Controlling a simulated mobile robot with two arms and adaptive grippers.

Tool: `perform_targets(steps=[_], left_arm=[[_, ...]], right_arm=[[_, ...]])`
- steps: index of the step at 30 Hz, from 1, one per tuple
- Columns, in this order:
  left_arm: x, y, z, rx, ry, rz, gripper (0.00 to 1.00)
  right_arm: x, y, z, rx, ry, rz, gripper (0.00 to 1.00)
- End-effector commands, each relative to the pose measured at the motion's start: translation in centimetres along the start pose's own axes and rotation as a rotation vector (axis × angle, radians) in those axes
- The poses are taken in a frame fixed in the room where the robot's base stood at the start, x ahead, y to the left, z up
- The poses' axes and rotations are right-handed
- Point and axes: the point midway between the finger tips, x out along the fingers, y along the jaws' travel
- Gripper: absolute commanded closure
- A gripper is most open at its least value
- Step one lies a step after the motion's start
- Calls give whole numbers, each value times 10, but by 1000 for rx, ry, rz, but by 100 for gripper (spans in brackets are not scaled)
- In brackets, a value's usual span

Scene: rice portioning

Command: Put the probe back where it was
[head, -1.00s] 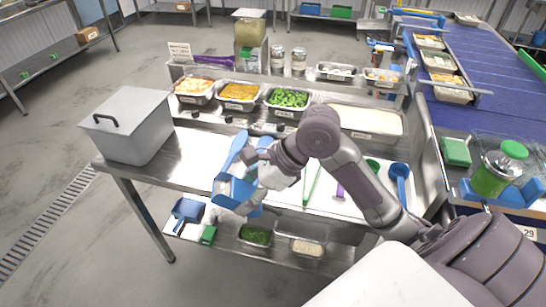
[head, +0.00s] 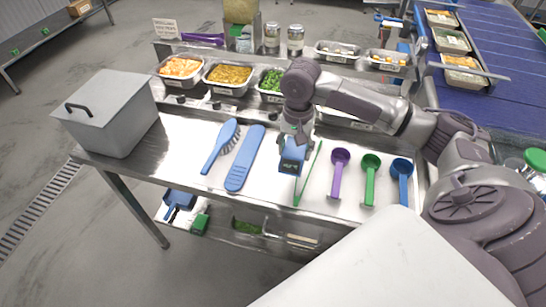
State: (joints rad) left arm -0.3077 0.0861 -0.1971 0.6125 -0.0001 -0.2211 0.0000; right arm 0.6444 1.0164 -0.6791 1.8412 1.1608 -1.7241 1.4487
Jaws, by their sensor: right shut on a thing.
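The probe (head: 292,157) is a blue block with a small dark display on its front. My right gripper (head: 294,136) reaches down over the steel table and is shut on its top. The probe is at or just above a pale board on the table, beside a thin green stick (head: 309,172). I cannot tell whether it touches the surface, and its metal tip is not discernible. My left gripper is not in view.
A blue brush (head: 221,147) and a flat blue paddle (head: 245,158) lie left of the probe. Purple (head: 338,172), green (head: 370,178) and blue (head: 402,180) scoops lie to the right. A grey lidded box (head: 105,115) stands at the left. Food trays (head: 228,78) line the back.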

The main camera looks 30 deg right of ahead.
Motion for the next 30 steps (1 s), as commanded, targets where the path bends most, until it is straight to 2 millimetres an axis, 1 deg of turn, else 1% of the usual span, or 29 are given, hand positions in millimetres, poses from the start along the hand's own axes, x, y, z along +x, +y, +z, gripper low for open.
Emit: perform_targets(steps=[1, 3, 6, 10, 14, 22, 25, 30], left_arm=[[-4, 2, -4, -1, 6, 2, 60], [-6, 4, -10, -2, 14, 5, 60], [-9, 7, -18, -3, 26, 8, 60], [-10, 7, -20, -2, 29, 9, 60], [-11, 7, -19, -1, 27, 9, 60], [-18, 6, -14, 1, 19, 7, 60], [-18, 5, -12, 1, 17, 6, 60], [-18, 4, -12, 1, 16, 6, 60]], right_arm=[[4, -13, -4, 0, -4, -4, 77], [14, -28, -10, 0, -3, -2, 77], [26, -46, -19, 1, -2, -2, 77], [38, -61, -27, 1, -2, -2, 77], [44, -66, -30, 1, -1, 0, 77], [79, -65, -29, 1, -1, 1, 77], [83, -66, -30, 1, 1, 0, 77], [83, -66, -30, 0, 1, -1, 77]])
